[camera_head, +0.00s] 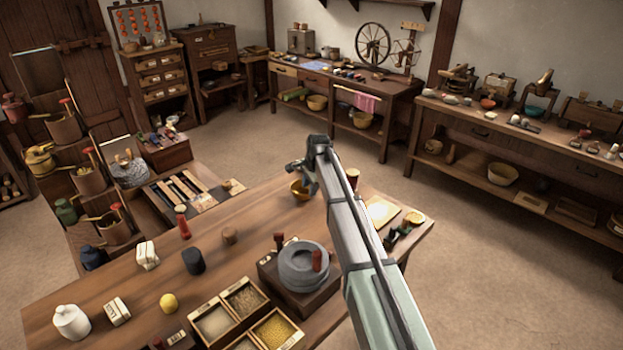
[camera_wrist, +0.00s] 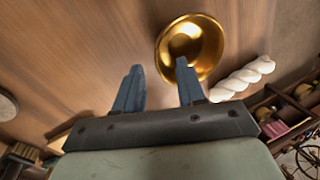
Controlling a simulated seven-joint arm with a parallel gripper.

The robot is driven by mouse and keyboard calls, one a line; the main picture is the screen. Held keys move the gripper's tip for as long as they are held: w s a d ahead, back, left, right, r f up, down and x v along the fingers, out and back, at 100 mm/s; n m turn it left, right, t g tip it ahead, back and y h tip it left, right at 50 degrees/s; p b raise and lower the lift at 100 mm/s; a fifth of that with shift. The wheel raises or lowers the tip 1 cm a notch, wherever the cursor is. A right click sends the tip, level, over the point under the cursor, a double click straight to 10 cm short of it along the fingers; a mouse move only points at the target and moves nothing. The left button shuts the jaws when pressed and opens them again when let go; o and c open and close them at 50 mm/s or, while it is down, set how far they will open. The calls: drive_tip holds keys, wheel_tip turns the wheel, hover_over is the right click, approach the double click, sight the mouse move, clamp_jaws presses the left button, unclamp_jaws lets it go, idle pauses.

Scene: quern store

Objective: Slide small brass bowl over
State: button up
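The small brass bowl (camera_wrist: 190,30) sits upright on the wooden table in the wrist view, shiny and gold. It also shows in the head view (camera_head: 298,193), near the table's far edge and partly hidden by my gripper (camera_head: 303,176). In the wrist view my gripper (camera_wrist: 158,68) has its two blue-grey fingers apart with nothing between them. The right fingertip overlaps the bowl's near rim in the picture; I cannot tell whether it touches. The left finger is clear of the bowl.
A white twisted thing (camera_wrist: 242,78) lies right of the bowl in the wrist view. In the head view, a grey quern (camera_head: 303,268), a dark cylinder (camera_head: 193,262) and a divided grain tray (camera_head: 212,322) stand nearer. Bare tabletop lies left of the bowl.

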sight(307, 198)
drive_tip(key=shift+x, duration=2.4)
drive_tip(key=shift+c, duration=0.2)
clamp_jaws()
drive_tip(key=shift+s, duration=0.1)
